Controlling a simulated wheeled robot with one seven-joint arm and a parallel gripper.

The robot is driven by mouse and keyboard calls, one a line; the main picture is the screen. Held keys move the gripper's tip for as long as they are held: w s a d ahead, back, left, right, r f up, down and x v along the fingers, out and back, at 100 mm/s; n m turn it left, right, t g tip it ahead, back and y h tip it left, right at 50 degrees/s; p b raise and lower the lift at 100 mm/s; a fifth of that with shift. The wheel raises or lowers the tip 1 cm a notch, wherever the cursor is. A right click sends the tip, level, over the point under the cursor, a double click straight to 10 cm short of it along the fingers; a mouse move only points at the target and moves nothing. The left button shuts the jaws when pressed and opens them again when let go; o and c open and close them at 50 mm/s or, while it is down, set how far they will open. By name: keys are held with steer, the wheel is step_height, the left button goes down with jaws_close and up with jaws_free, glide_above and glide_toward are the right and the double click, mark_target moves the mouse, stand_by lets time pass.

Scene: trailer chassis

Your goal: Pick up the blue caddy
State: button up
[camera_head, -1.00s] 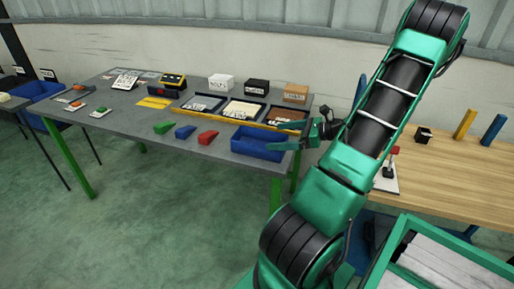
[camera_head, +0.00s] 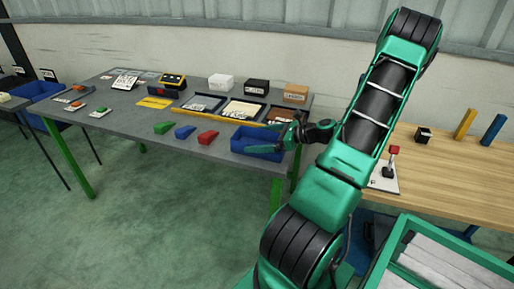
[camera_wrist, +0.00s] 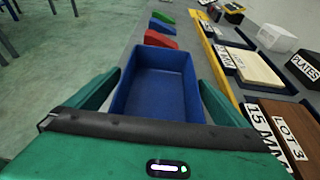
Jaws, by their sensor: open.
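The blue caddy (camera_head: 245,138) is an open, empty rectangular bin at the front right corner of the grey table. In the wrist view the caddy (camera_wrist: 158,88) lies straight ahead, its inside facing me. My gripper (camera_head: 270,141) is open at the caddy's right end in the head view. In the wrist view its two green fingers (camera_wrist: 160,88) stand left and right of the caddy's long walls. The near end of the caddy is hidden behind the gripper body. I cannot tell whether the fingers touch the walls.
Red (camera_head: 208,137), blue (camera_head: 185,132) and green (camera_head: 163,128) wedges lie left of the caddy. A yellow strip (camera_head: 222,119) and labelled trays (camera_head: 243,109) are behind it. Another blue bin (camera_head: 40,91) stands far left. A wooden table (camera_head: 450,180) is at right.

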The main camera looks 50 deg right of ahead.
steer(key=c, duration=1.1)
steer(key=shift+r, duration=0.1)
